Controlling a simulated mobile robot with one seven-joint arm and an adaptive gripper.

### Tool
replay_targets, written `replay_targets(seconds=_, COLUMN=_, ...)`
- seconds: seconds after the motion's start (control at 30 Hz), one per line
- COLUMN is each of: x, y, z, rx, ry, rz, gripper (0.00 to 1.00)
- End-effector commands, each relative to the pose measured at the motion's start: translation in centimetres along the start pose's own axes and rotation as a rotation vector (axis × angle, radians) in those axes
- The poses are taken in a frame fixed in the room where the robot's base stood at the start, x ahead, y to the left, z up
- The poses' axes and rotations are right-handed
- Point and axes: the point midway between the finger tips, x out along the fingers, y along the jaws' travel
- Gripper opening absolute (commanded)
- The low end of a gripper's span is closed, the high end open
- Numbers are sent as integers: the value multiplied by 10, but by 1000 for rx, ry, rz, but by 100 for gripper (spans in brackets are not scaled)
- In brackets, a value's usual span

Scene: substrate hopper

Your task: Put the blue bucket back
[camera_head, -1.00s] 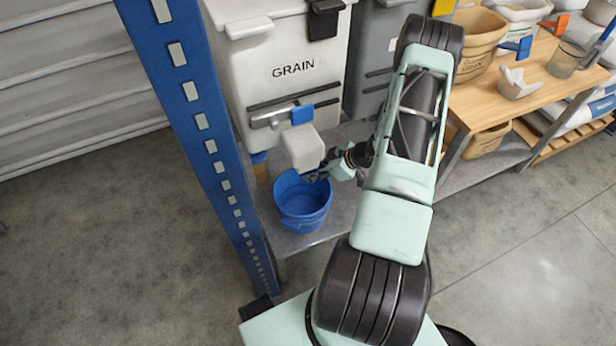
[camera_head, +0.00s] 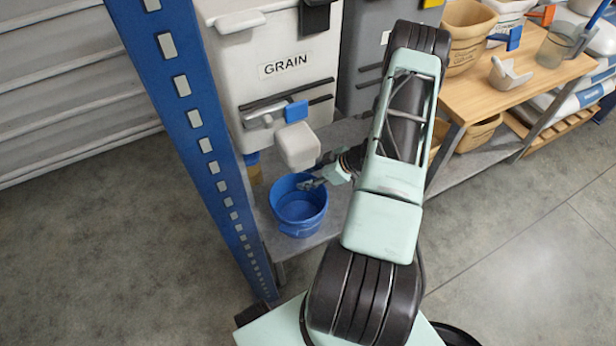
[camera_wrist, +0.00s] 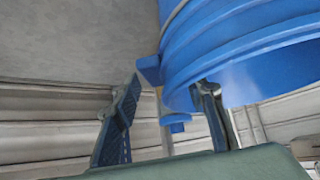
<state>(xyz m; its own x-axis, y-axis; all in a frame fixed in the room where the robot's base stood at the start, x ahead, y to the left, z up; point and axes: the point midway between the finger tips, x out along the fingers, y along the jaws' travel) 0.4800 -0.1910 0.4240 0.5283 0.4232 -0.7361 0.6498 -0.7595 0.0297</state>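The blue bucket (camera_head: 300,217) stands upright on the low grey shelf (camera_head: 330,205), below and just in front of the grain hopper's pale spout (camera_head: 297,146). It looks empty from above. My gripper (camera_head: 312,183) is at the bucket's upper right rim, coming in from the right. In the wrist view the bucket's ribbed outer wall (camera_wrist: 245,60) fills the upper right. My gripper's fingers (camera_wrist: 168,98) stand apart with background between them. The right finger overlaps the bucket's lower edge in the picture; I cannot tell whether it touches.
The white GRAIN hopper (camera_head: 275,40) has a blue handle (camera_head: 296,111) above the spout. A blue post (camera_head: 205,145) rises left of the bucket. A wooden bench (camera_head: 500,98) with tubs and scoops stands at the right. Bare floor lies in front.

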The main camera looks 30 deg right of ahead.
Motion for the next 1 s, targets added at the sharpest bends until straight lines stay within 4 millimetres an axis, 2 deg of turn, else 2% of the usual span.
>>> replay_targets(seconds=0.17, x=-4, y=1, z=-4, rx=0, ry=0, rz=1, gripper=39)
replay_targets(seconds=0.27, x=-18, y=2, z=-4, rx=0, ry=0, rz=3, gripper=39)
replay_targets(seconds=0.5, x=-71, y=1, z=-4, rx=1, ry=-1, rz=2, gripper=39)
replay_targets(seconds=0.7, x=-106, y=0, z=-3, rx=1, ry=-1, rz=1, gripper=39)
replay_targets(seconds=0.83, x=-118, y=0, z=-2, rx=1, ry=-1, rz=1, gripper=39)
replay_targets(seconds=1.0, x=-122, y=0, z=-2, rx=1, ry=0, rz=-1, gripper=39)
